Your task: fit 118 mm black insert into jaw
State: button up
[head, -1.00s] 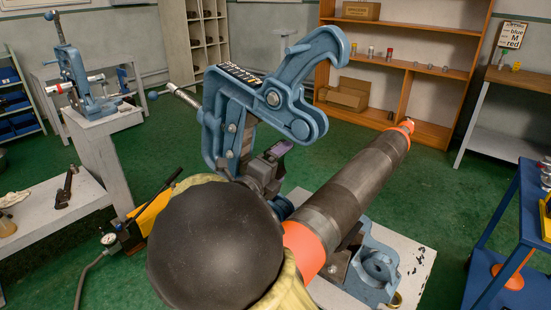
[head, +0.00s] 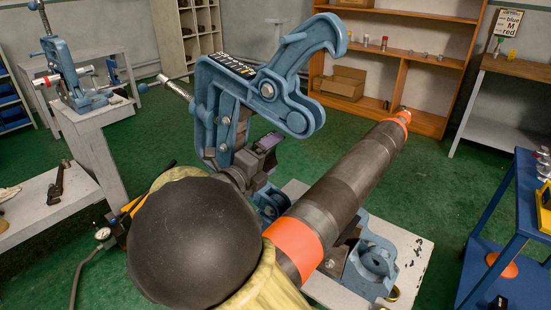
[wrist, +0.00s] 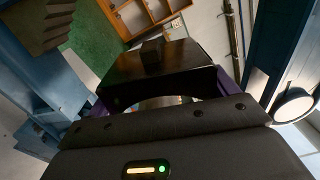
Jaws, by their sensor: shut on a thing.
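A blue pipe vise (head: 218,110) stands in the middle of the head view, its hooked upper jaw (head: 290,85) swung up and open. A long dark pipe (head: 345,185) with orange bands lies across its lower part. My gripper (head: 265,152), dark grey with purple fingertips, is close beside the vise's upright, under the raised jaw. In the wrist view my gripper (wrist: 160,98) is shut on the black insert (wrist: 150,82), a wide dark block with a raised square stud and a curved underside. In the head view I cannot make out the insert clearly.
The vise stands on a pale bench (head: 408,262). Another blue vise (head: 72,75) with a banded pipe is at far left. A blue cart (head: 500,225) is at right, a wooden shelf (head: 455,62) behind. A grey bench (head: 35,205) holds a wrench (head: 58,185). Green floor lies between.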

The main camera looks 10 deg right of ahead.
jog(key=shift+w+a+r+p, duration=0.25)
jog(key=shift+w+a+p, duration=0.05)
jog(key=shift+w+a, duration=0.3)
jog(key=shift+w+a+r+p, duration=0.25)
jog(key=shift+w+a+p, duration=0.05)
jog(key=shift+w+a, duration=0.4)
jog(key=shift+b, duration=0.4)
dwell(0.9)
jog(key=shift+w+a+r+p, duration=0.2)
jog(key=shift+w+a+p, duration=0.15)
jog(key=shift+w+a, duration=0.15)
jog(key=shift+w+a+r+p, duration=0.2)
jog(key=shift+w+a+p, duration=0.15)
jog(key=shift+w+a, duration=0.1)
dwell(0.9)
jog(key=o, duration=0.9)
jog(key=shift+f, duration=0.1)
jog(key=p+v, duration=0.1)
jog(key=v, duration=1.6)
jog(key=shift+s+a, duration=0.15)
jog(key=shift+a, duration=0.05)
